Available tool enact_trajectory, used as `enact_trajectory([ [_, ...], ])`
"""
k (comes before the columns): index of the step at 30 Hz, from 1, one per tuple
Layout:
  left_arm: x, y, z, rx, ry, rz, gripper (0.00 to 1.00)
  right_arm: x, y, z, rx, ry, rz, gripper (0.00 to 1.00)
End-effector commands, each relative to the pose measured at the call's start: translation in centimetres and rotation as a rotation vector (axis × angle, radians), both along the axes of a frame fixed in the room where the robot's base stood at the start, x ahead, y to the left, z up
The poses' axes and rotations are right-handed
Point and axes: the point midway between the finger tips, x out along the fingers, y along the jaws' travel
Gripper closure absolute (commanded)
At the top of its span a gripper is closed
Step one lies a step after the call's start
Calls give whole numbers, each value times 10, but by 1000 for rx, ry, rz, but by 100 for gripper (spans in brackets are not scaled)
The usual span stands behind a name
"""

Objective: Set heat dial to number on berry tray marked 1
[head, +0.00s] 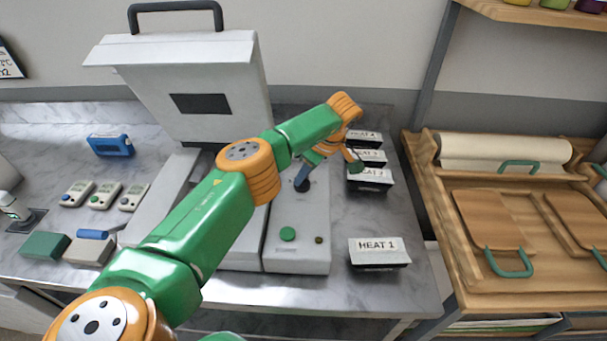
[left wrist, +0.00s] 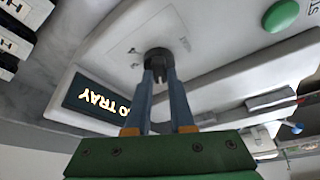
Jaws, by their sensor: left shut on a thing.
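The dark heat dial (left wrist: 157,56) sits on the white control panel (head: 300,213). My left gripper (left wrist: 161,76) is shut on the dial, with its two blue-grey fingers on either side of it. In the head view my left gripper (head: 303,180) reaches down onto the panel. Small marks surround the dial but are too small to read. A dark display (left wrist: 95,103) beside it shows glowing text ending in "O TRAY", upside down in the wrist view. A black holder with a card reading HEAT 1 (head: 378,250) stands right of the panel. My right gripper is out of view.
More HEAT-labelled holders (head: 370,178) stand behind, partly hidden by my wrist. A green button (head: 287,234) is on the panel's near end. The white press with a raised lid (head: 195,90) stands left of the panel. A wooden rack (head: 440,230) stands at right.

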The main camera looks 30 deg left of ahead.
Motion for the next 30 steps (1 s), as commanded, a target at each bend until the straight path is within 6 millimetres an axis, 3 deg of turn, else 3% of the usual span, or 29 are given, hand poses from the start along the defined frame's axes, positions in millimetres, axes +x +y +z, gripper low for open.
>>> enact_trajectory([
  [16, 1, 0, 1, 1, -4, 24, 100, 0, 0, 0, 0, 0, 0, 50],
  [17, 1, 0, 1, 1, -4, 24, 76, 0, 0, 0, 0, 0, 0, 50],
  [20, 1, 0, 1, 1, -4, 24, 49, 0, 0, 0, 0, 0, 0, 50],
  [30, 1, -2, 4, 0, -3, 24, 49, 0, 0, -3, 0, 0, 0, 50],
])
